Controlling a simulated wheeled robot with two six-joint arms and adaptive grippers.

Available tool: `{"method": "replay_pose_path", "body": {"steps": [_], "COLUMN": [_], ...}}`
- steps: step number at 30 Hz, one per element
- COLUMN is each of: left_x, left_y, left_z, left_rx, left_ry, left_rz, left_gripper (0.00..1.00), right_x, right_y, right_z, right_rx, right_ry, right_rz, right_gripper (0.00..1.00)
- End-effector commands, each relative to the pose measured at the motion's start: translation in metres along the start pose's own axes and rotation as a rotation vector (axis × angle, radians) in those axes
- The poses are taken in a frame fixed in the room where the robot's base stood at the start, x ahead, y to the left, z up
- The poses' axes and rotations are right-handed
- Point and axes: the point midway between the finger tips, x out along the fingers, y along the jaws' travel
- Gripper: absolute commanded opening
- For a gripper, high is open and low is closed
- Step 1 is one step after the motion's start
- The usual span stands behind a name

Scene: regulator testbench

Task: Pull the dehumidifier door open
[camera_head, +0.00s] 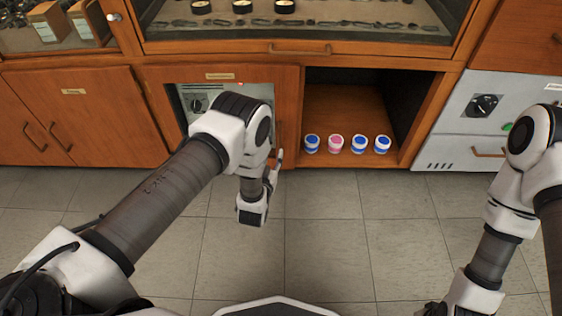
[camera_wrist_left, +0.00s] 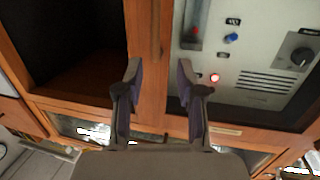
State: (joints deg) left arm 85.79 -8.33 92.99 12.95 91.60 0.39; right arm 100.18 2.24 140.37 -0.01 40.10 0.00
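The dehumidifier door (camera_head: 222,77) is a wooden frame around a grey control panel (camera_head: 196,99), under a small label in the head view. It looks closed, and my left arm covers much of it. In the left wrist view, the panel (camera_wrist_left: 252,75) shows a knob, a blue button and a red light. My left gripper (camera_head: 277,165) is at the door's right edge. In the left wrist view its two fingers (camera_wrist_left: 158,78) are apart, with the wooden upright (camera_wrist_left: 148,45) behind the gap. I cannot make out whether a handle lies between them. My right gripper (camera_head: 436,309) is mostly cut off at the bottom.
Right of the door is an open wooden cubby (camera_head: 340,101) with several blue and pink-lidded jars (camera_head: 336,144). A glass display case (camera_head: 300,22) sits above. A grey panel (camera_head: 486,105) with a knob stands at right. The tiled floor (camera_head: 330,230) in front is clear.

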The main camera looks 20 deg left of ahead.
Motion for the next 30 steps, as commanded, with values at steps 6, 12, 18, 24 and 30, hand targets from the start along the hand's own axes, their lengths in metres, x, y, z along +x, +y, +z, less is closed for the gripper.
{"method": "replay_pose_path", "body": {"steps": [6, 12, 18, 24, 30], "left_x": [0.020, 0.056, 0.085, 0.089, 0.089], "left_y": [0.008, 0.008, 0.007, 0.007, 0.007], "left_z": [0.008, 0.006, 0.001, -0.002, -0.001], "left_rx": [-0.012, -0.012, -0.012, -0.011, -0.011], "left_ry": [0.105, 0.104, 0.100, 0.097, 0.096], "left_rz": [-0.005, -0.003, -0.004, -0.004, -0.003], "left_gripper": [0.38, 0.38, 0.38, 0.38, 0.00], "right_x": [0.029, 0.047, 0.059, 0.058, 0.058], "right_y": [0.000, 0.000, 0.001, 0.001, 0.001], "right_z": [-0.001, -0.001, -0.001, -0.001, -0.001], "right_rx": [0.001, 0.001, 0.001, 0.001, 0.001], "right_ry": [0.002, 0.002, 0.002, 0.002, 0.002], "right_rz": [0.000, 0.000, 0.000, 0.000, 0.000], "right_gripper": [0.40, 0.40, 0.40, 0.40, 0.40]}}
